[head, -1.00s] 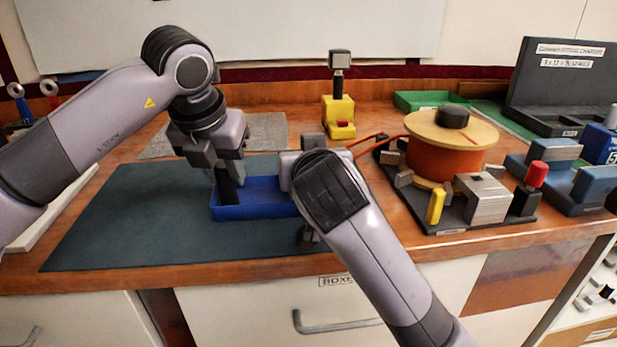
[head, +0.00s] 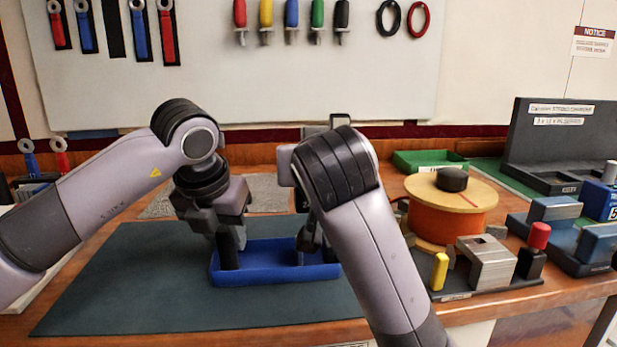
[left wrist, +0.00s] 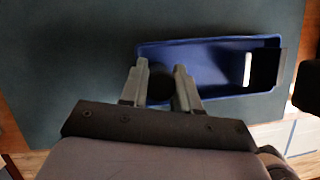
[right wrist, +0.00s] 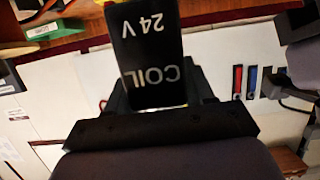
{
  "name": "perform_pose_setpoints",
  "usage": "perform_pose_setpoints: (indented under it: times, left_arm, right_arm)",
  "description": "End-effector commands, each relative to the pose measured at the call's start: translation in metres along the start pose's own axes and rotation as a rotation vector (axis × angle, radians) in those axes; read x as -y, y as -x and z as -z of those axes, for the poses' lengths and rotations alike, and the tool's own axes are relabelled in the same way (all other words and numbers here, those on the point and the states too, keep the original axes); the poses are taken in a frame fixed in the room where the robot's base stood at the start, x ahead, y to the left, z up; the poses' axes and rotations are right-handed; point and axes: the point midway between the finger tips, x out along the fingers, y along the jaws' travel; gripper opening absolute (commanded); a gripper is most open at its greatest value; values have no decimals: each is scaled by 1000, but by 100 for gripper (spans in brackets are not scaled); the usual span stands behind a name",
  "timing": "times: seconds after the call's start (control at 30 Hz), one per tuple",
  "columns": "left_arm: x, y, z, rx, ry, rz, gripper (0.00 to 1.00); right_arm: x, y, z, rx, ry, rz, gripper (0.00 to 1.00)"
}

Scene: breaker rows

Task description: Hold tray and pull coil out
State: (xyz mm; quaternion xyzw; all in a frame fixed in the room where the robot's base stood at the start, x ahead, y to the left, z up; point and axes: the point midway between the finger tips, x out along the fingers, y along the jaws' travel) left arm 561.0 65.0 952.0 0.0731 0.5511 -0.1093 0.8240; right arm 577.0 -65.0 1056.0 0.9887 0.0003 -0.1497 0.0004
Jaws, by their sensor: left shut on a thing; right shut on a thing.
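A blue tray (head: 280,275) lies on the dark green mat, its long side facing me. My left gripper (left wrist: 160,88) is shut on a black upright piece (head: 229,248) at the tray's left end; this piece stands between the fingers in the left wrist view (left wrist: 158,84). The coil is a black block (right wrist: 148,55) marked COIL and 24V, lettering upside down, held between the fingers of my right gripper (right wrist: 155,95). In the head view my right forearm covers most of that gripper and the coil, above the tray's right end. I cannot tell the coil's clearance from the tray.
A wooden-flanged orange spool (head: 445,215) stands on the right, with a metal block (head: 487,262), a yellow peg (head: 439,271) and a red-capped post (head: 539,236) beside it. A green bin (head: 430,162) stands behind. The mat (head: 130,290) is clear left of the tray.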

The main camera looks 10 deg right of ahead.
Motion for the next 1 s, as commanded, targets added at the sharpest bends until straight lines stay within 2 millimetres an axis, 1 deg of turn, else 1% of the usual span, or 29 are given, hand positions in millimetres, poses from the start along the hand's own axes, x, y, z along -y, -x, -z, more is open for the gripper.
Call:
perform_pose_setpoints:
  times: [0.17, 0.2, 0.27, 0.3, 0.57, 0.67, 0.77, 1.0]
  left_arm:
    - [0, 1, -1, 3, 0, 2, 0]
    - [0, 1, -1, 3, 0, 2, 37]
    - [0, 1, -1, 3, 0, 2, 57]
    - [0, 1, -1, 2, 0, 1, 60]
    - [0, 1, 0, 1, 0, 1, 60]
    - [0, 7, -1, 3, -1, 1, 60]
    - [0, 21, -1, 5, -1, 1, 60]
    - [0, 72, -1, 6, -1, 0, 60]
  right_arm:
    - [0, 0, 1, -2, -1, 0, 0]
    - [0, 0, 1, -2, -1, 0, 0]
    - [0, 0, 1, -2, -1, 0, 0]
    - [0, 0, 1, -2, -1, 0, 0]
    - [0, 0, 1, -2, -1, 0, 0]
    - [0, 0, 1, -2, -1, 0, 0]
    - [0, 0, 1, -2, -1, 0, 0]
    - [0, 0, 1, -2, -1, 0, 0]
